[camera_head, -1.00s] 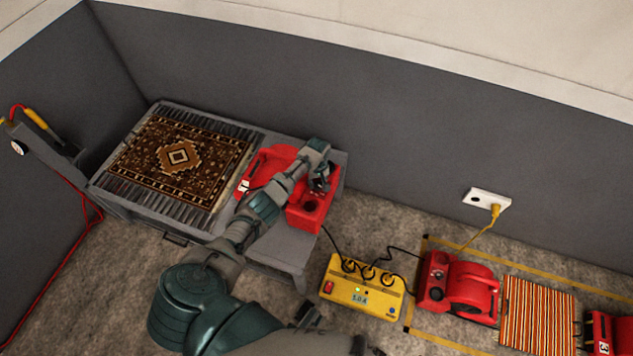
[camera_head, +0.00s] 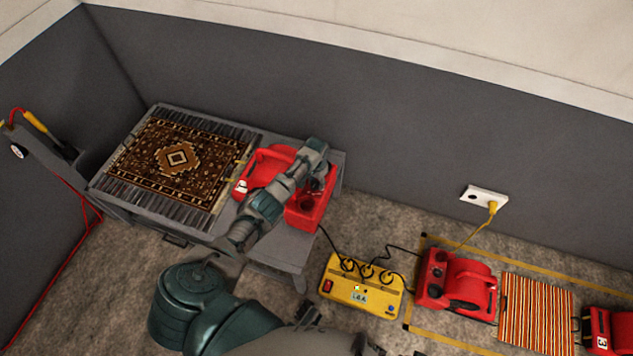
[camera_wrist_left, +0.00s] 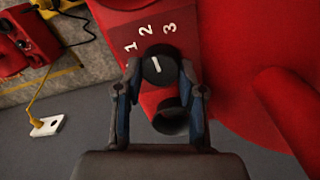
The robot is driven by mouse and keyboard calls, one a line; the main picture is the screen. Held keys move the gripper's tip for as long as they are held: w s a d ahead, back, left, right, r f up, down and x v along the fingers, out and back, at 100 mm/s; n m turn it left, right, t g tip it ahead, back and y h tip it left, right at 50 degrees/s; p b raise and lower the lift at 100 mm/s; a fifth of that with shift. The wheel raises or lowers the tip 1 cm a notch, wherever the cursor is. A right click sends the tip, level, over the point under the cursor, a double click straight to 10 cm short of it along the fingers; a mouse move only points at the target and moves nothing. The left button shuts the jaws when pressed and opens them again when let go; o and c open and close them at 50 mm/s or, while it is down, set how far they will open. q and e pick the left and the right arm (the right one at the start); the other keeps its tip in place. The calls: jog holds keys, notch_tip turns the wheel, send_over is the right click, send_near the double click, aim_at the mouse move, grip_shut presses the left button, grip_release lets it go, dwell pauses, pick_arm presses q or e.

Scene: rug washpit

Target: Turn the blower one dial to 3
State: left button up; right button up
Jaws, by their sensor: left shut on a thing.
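A red blower (camera_head: 262,168) sits on the right part of the grey bench, a dark round dial (camera_head: 306,204) on its near end. In the left wrist view the black dial (camera_wrist_left: 157,64) has a white pointer line and white numerals 1, 2 and 3 around its upper left. The line tilts slightly up-left, roughly toward the 2. My left gripper (camera_wrist_left: 160,78) is shut on the dial, one finger on each side. In the head view my left gripper (camera_head: 316,186) is over the blower, partly hidden by its wrist. A second dark round part (camera_wrist_left: 171,117) lies between the fingers.
A patterned rug (camera_head: 178,160) lies on the bench left of the blower. A yellow power box (camera_head: 345,292) with cables sits on the floor. Another red blower (camera_head: 470,284), a striped rug (camera_head: 537,312) and a third red unit (camera_head: 610,330) are at right.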

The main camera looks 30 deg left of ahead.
pick_arm(q)
jog(key=m, duration=0.3)
jog(key=shift+a+r+m, duration=0.1)
jog(key=shift+r+m, duration=0.05)
jog(key=shift+m, duration=1.65)
pick_arm(e)
jog(key=shift+w+r, duration=0.1)
jog(key=shift+r, duration=0.3)
pick_arm(q)
jog(key=shift+w, duration=0.1)
jog(key=o, duration=1.1)
jog(key=shift+o, duration=0.2)
pick_arm(e)
jog(key=shift+s, duration=0.25)
